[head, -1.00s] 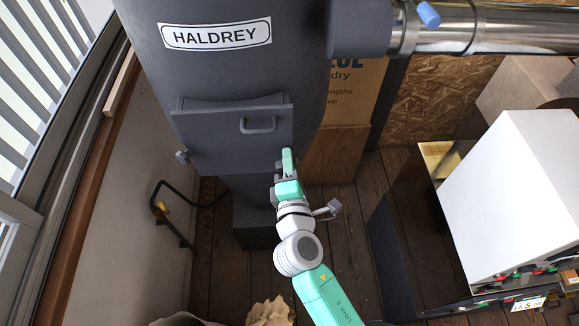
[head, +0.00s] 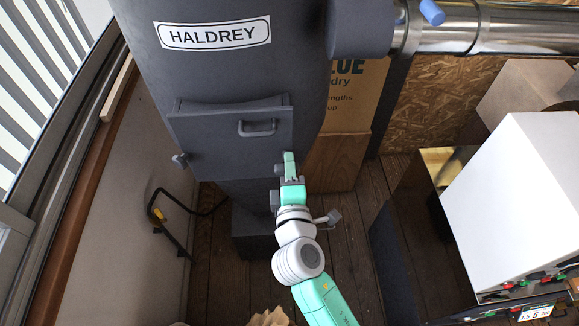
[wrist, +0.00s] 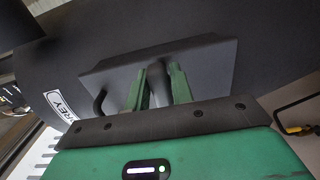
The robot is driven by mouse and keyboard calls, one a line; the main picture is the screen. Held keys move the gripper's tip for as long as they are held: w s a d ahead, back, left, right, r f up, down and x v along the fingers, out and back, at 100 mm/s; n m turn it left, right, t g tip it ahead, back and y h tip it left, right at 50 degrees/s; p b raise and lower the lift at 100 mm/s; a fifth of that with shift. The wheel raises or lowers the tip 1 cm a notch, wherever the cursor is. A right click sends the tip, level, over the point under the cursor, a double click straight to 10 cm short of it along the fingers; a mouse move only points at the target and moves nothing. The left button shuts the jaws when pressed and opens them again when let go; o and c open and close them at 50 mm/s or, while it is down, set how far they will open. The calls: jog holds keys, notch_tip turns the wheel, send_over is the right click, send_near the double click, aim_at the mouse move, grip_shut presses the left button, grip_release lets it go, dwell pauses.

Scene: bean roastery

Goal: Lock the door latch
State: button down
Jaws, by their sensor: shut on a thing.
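The dark grey door (head: 215,140) is set in the front of the drum-like HALDREY machine and looks closed, with its handle (head: 258,127) near the top right. My gripper (head: 284,166) is at the door's lower right corner. In the wrist view, its two green fingers (wrist: 160,76) are shut on a grey, rounded latch part (wrist: 158,92) that stands out from the door. In the head view the fingers and hand hide much of this latch, so I cannot tell its exact angle.
A similar knob (head: 180,160) sits at the door's lower left corner. A cardboard box (head: 345,105) stands behind on the right. A white machine (head: 515,200) stands at the right.

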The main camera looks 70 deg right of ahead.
jog(key=c, duration=1.3)
grip_release()
jog(key=b+v, duration=0.1)
jog(key=v, duration=0.6)
jog(key=shift+s+a, duration=0.15)
jog(key=shift+a, duration=0.2)
